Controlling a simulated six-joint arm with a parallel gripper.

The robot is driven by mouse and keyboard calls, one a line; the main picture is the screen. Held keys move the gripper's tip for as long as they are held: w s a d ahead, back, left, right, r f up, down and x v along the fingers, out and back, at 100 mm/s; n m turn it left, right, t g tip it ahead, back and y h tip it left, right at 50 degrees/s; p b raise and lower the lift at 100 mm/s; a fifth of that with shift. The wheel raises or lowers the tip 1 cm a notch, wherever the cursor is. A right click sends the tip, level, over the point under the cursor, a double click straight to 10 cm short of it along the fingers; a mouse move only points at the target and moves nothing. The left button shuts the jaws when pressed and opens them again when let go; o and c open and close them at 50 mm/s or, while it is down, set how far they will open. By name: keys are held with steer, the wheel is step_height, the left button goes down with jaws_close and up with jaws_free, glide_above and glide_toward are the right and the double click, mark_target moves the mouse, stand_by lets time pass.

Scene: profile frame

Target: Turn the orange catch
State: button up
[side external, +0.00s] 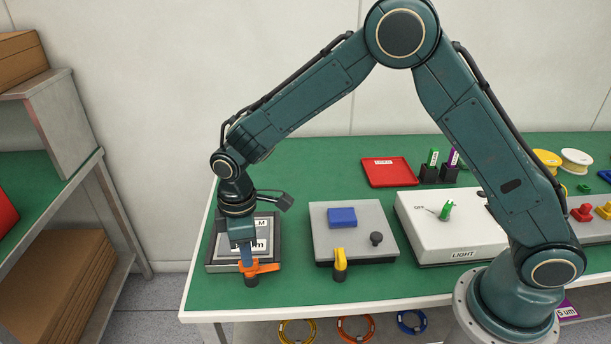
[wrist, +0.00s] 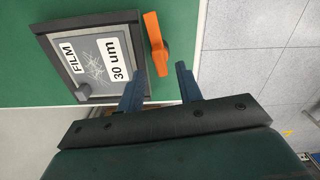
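The orange catch (side external: 262,268) is a lever on a dark post at the near right corner of a dark film frame (side external: 214,262). In the wrist view the orange catch (wrist: 155,40) lies along the side of the frame (wrist: 52,52), which is labelled FILM and 30 um. My gripper (side external: 247,262) points down at the catch in the side view. In the wrist view my gripper (wrist: 161,74) has its two blue fingers apart, with the catch's near end close to the gap between the tips. I cannot tell whether they touch it.
A grey box with a yellow catch (side external: 340,259), blue block (side external: 342,217) and black knob (side external: 376,238) stands to the right. Beyond is a white LIGHT box (side external: 450,244). A red tray (side external: 389,172) lies behind. The table's white front edge (side external: 300,308) is close.

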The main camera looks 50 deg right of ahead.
step_height(320, 180, up, 10)
stand_by(0.5)
steer(key=shift+r, duration=0.15)
steer(key=s+d+r+m+t, duration=0.3)
steer(key=s+d+r+m, duration=0.2)
steer(key=s+d+r, duration=0.65)
steer(key=s+d+m+t, duration=0.1)
steer(key=s+d+m, duration=0.2)
steer(key=s, duration=0.4)
steer(key=s+d+m+t, duration=0.1)
steer(key=s+d, duration=0.3)
steer(key=s, duration=0.4)
steer(key=shift+d+r+m+t, duration=0.35)
steer(key=shift+r+m, duration=0.1)
steer(key=shift+m, duration=0.45)
